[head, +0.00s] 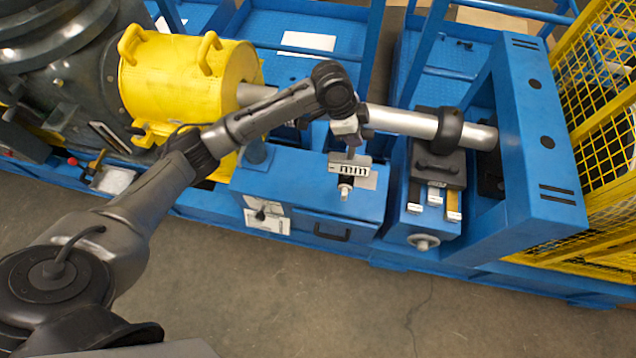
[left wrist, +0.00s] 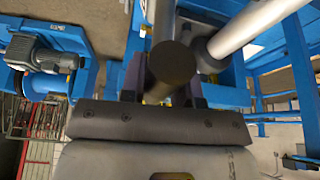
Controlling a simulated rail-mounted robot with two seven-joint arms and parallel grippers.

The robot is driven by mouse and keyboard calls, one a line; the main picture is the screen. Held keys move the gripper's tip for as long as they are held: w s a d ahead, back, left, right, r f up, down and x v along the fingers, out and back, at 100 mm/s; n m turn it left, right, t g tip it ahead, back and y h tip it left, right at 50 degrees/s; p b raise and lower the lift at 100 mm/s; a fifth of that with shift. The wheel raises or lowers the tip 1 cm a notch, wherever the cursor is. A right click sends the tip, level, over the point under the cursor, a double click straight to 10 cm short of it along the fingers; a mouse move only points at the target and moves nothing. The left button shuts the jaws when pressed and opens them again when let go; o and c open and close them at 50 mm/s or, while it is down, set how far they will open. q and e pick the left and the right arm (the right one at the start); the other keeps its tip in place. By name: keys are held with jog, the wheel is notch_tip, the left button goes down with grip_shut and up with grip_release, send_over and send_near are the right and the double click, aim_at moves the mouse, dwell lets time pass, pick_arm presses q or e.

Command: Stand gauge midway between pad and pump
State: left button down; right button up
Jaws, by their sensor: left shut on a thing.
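My left gripper (head: 350,148) reaches over the blue cabinet top (head: 285,185) from above. In the left wrist view the left gripper (left wrist: 165,92) is shut on a cylinder with a dark round end (left wrist: 172,64), which I take for the gauge. Its shaft runs away from the camera. In the head view the fingers and the held part are small and hard to separate from a grey block with black marks (head: 348,168) and a silver fitting (head: 345,190) below. I cannot tell the pad and the pump apart surely; a short blue cylinder (head: 257,152) stands left on the cabinet.
A thick silver shaft (head: 400,121) runs behind the gripper through a black collar (head: 447,130) to a blue frame (head: 540,130). A yellow housing (head: 180,80) stands left. The floor in front is clear.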

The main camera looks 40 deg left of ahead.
pick_arm(q)
jog(key=shift+s+a, duration=0.1)
jog(key=shift+a, duration=0.2)
jog(key=shift+s+a+f+m, duration=0.15)
jog(key=shift+a+f+m, duration=0.1)
jog(key=shift+m, duration=0.15)
jog(key=s+a+f, duration=0.3)
jog(key=a+f, duration=0.7)
jog(key=shift+s+a+f+b, duration=0.15)
jog(key=shift+a+f+b, duration=0.1)
jog(key=shift+a+b, duration=0.1)
jog(key=c, duration=1.3)
grip_release()
jog(key=shift+s+f, duration=0.1)
jog(key=shift+f, duration=0.2)
jog(key=o, duration=0.5)
jog(key=shift+c, duration=0.2)
